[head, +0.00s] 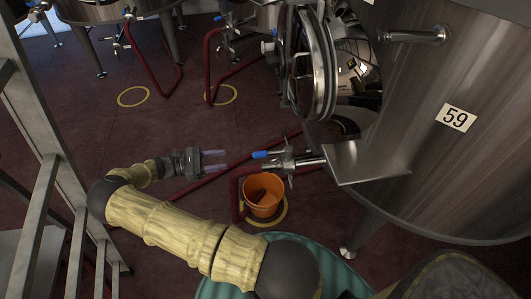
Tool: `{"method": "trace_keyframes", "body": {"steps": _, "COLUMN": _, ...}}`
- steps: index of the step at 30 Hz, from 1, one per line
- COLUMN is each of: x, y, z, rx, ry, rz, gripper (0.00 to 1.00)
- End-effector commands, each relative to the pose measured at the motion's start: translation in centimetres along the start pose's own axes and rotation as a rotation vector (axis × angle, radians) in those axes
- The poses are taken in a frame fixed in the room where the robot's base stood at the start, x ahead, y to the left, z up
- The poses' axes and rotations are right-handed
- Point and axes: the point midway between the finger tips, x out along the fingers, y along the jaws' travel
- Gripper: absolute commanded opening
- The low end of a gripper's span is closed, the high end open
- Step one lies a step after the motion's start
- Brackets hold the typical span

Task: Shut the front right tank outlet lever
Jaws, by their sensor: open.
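The front right tank (440,170) is a large steel tank marked 59 on the right. Its outlet (308,161) is a short steel pipe with a valve, pointing left. The blue-tipped outlet lever (262,154) lies along the outlet and also points left. My gripper (226,162) is open and empty. Its two pinkish fingers point right toward the lever tip, with a gap between; I cannot tell the height difference. My arm reaches in from the bottom of the picture.
An orange bucket (263,195) stands below the outlet on a yellow floor ring. A red hose (196,185) runs along the floor. A metal stair rail (45,190) stands at left. The tank's round door (311,65) hangs open. A teal rounded object (290,255) is below my arm.

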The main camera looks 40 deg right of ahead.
Motion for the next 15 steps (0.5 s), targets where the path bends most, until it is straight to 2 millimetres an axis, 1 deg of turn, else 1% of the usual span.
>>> {"method": "trace_keyframes", "body": {"steps": 1, "x": 0.9, "y": -0.1, "z": 0.2, "rx": 0.0, "ry": -0.003, "rz": -0.005, "gripper": 0.43}}
{"method": "trace_keyframes", "body": {"steps": 15, "x": 9.1, "y": -0.1, "z": 0.1, "rx": -0.001, "ry": -0.002, "rz": -0.006, "gripper": 0.43}}
